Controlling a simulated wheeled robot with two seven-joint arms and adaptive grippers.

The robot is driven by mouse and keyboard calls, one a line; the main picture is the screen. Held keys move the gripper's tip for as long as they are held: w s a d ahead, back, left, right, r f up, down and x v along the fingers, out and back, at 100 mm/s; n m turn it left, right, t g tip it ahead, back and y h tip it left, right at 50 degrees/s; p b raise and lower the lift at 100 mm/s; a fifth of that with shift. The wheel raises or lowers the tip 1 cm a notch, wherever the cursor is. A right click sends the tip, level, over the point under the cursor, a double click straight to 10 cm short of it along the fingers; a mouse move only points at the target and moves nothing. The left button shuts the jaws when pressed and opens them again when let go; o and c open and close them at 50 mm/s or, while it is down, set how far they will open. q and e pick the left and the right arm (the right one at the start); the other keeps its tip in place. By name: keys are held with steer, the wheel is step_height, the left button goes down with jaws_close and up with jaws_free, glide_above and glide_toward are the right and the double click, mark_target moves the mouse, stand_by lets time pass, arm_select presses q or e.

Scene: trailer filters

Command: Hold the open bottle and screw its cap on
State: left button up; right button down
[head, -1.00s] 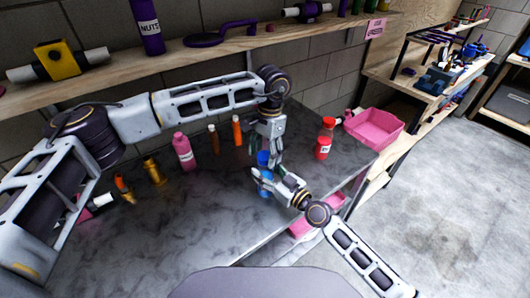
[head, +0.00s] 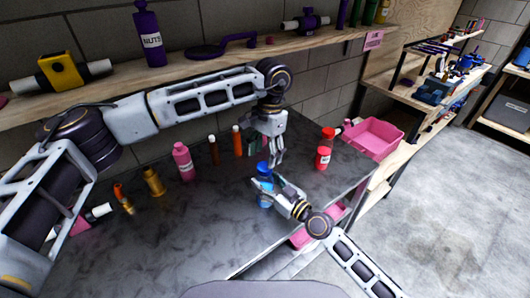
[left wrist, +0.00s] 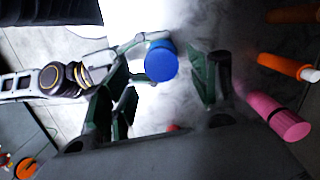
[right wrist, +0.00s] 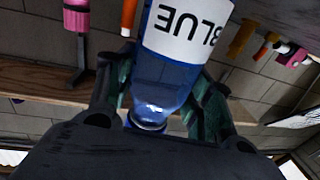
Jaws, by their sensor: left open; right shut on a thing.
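The blue bottle (head: 265,197) stands near the table's front, with my right gripper (head: 277,190) shut on it. In the right wrist view my right gripper's fingers (right wrist: 160,95) flank the bottle (right wrist: 165,75); its white label reads BLUE, upside down. The blue cap (head: 263,168) sits at the bottle's top. In the left wrist view the cap (left wrist: 161,62) shows as a round blue top between my left gripper's spread fingers (left wrist: 165,85). My left gripper (head: 275,160) is open, pointing down just above and beside the cap. How far the cap is turned on cannot be told.
A pink bottle (head: 184,162), brown (head: 214,150) and orange (head: 237,141) tubes stand left of my left gripper. A red bottle (head: 323,158) stands to the right, before a pink bin (head: 372,138). The dark table (head: 190,230) is clear at front left.

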arm_select(q)
steer(key=shift+a+f, duration=0.15)
steer(key=shift+f, duration=0.15)
steer(key=shift+a+r, duration=0.1)
steer(key=shift+s+r+h, duration=0.1)
steer(key=shift+r+h, duration=0.3)
steer(key=shift+r, duration=0.1)
steer(key=shift+r+n, duration=0.2)
steer(key=shift+n, duration=0.7)
steer(key=n, duration=0.5)
steer(key=shift+r, duration=0.4)
steer(key=n, duration=0.6)
steer(key=shift+r+t, duration=0.3)
steer(key=n, duration=0.4)
steer(key=shift+r, duration=0.15)
steer(key=n, duration=0.3)
steer(key=shift+d+r+n, duration=0.1)
steer(key=shift+d+n, duration=0.1)
steer(key=shift+n, duration=0.2)
steer(key=n, duration=0.6)
steer(key=shift+n, duration=0.4)
steer(key=n, duration=0.9)
steer(key=shift+n, duration=0.4)
steer(key=n, duration=1)
